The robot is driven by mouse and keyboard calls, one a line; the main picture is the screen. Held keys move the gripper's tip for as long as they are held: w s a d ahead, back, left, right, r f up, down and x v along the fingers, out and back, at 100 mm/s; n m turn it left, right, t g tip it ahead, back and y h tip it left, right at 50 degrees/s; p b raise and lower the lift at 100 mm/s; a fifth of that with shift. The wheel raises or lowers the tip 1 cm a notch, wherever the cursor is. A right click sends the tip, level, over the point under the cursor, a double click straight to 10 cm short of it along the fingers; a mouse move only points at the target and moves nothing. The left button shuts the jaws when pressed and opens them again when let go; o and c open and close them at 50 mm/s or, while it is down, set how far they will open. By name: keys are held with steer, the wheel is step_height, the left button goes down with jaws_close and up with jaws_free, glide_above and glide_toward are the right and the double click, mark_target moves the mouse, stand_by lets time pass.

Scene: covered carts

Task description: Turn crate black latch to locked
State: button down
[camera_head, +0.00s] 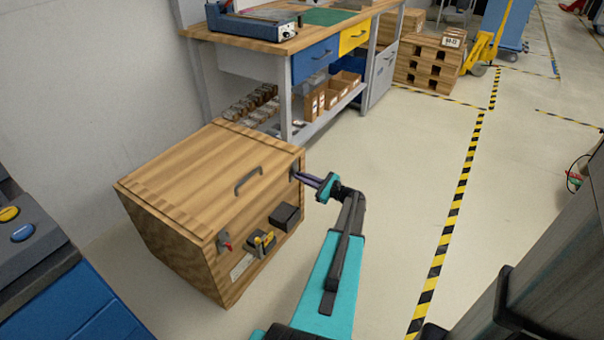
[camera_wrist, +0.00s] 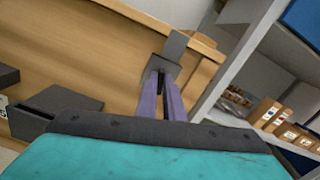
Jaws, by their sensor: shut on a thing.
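The wooden crate (camera_head: 190,180) stands on the floor with its lid down, and its front fills much of the wrist view (camera_wrist: 90,50). The black latch (camera_head: 294,172) is at the right end of the front, near the lid edge. In the wrist view the dark latch (camera_wrist: 175,46) has a flat plate sticking up at a slight tilt. My gripper (camera_head: 303,177) reaches it from the right. Its purple fingers (camera_wrist: 161,84) are shut on the latch's lower part, which they partly hide. The locked mark cannot be made out.
The crate front also carries a latch with a red part (camera_head: 223,242), a yellow-and-black fitting (camera_head: 262,243) and a dark box (camera_head: 285,216). A workbench (camera_head: 300,38) is close behind. Floor to the right is clear.

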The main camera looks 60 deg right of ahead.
steer(key=shift+d+f+m+p, duration=0.1)
steer(key=shift+d+m+p, duration=0.05)
steer(key=shift+m+p, duration=0.7)
steer(key=shift+f, duration=0.1)
steer(key=c, duration=1.9)
jaws_free()
steer(key=shift+o, duration=0.2)
steer(key=s, duration=1.4)
steer(key=shift+p, duration=0.45)
